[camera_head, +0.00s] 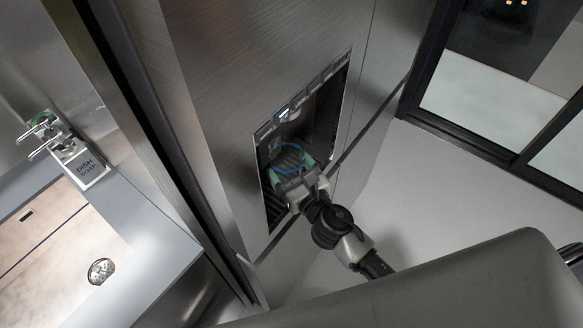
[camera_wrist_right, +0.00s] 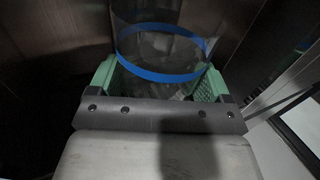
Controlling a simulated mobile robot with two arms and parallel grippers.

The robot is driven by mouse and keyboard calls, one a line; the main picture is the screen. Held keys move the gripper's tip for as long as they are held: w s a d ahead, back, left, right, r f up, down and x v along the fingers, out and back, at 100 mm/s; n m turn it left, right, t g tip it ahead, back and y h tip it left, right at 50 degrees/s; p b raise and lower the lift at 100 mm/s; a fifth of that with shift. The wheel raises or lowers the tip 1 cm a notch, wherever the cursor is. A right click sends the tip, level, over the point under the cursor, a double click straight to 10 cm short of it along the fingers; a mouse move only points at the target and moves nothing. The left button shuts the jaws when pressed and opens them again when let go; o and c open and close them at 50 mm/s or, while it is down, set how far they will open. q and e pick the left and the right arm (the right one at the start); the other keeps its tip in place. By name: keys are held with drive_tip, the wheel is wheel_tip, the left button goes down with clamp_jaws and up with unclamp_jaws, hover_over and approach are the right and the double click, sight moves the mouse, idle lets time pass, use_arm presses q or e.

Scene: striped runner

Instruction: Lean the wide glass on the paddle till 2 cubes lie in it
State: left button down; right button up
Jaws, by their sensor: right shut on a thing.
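The wide glass (camera_head: 289,158) is clear with a blue band. It is inside the dispenser recess, below a small lit spout (camera_head: 290,113). My right gripper (camera_head: 292,172) reaches into the recess with its green fingers on either side of the glass, shut on it. In the right wrist view, the blue band of the glass (camera_wrist_right: 150,72) shows between the green fingers of the gripper (camera_wrist_right: 157,84). The paddle is not clearly distinguishable in the dark recess, so contact with the glass cannot be told. No cube can be made out clearly. My left gripper is not in view.
The dispenser recess (camera_head: 326,112) has close dark side walls in a steel fridge front (camera_head: 230,60). Open floor (camera_head: 440,190) is at right, before a dark-framed glass door.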

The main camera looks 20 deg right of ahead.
drive_tip(key=shift+w+a, duration=0.25)
drive_tip(key=shift+w, duration=0.1)
idle(3.1)
drive_tip(key=shift+s+d+b, duration=0.15)
drive_tip(key=shift+s+d, duration=0.6)
drive_tip(key=shift+s, duration=0.25)
drive_tip(key=shift+s+d+b, duration=0.15)
drive_tip(key=shift+s+d, duration=0.6)
drive_tip(key=shift+s, duration=0.2)
drive_tip(key=s+d+b, duration=0.4)
drive_tip(key=s+d, duration=0.2)
drive_tip(key=s, duration=0.1)
drive_tip(key=shift+s, duration=0.4)
